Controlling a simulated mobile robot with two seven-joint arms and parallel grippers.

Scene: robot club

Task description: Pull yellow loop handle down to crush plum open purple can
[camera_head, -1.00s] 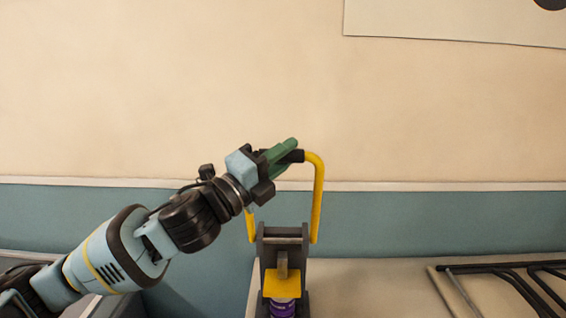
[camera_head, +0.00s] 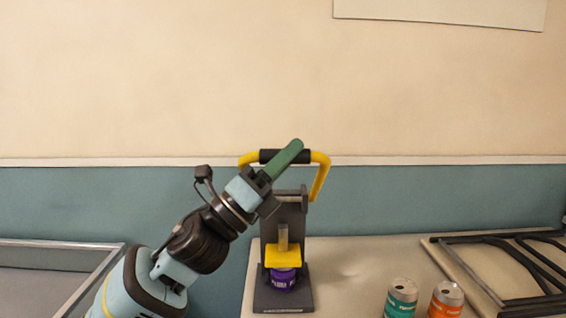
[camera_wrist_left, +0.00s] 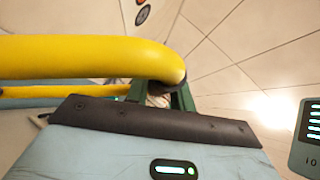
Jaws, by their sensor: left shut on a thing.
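The can crusher (camera_head: 290,215) is a dark upright frame on the table. Its yellow loop handle (camera_head: 320,180) has a black grip along the top and also crosses the left wrist view (camera_wrist_left: 90,58). My left gripper (camera_head: 285,158) has green fingers and is shut on the handle's black grip; its fingers also show in the wrist view (camera_wrist_left: 158,92). A purple can (camera_head: 283,281) stands upright in the crusher below the yellow press plate (camera_head: 283,256). The plate hides the can's top, and I cannot tell whether the can is dented. My right gripper is out of view.
A teal can (camera_head: 401,298) and an orange can (camera_head: 446,299) stand at the front right of the table (camera_head: 360,262). Black metal bars (camera_head: 510,260) lie farther right. A grey-rimmed tray or bin (camera_head: 95,285) is at the left. The wall rises behind the crusher.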

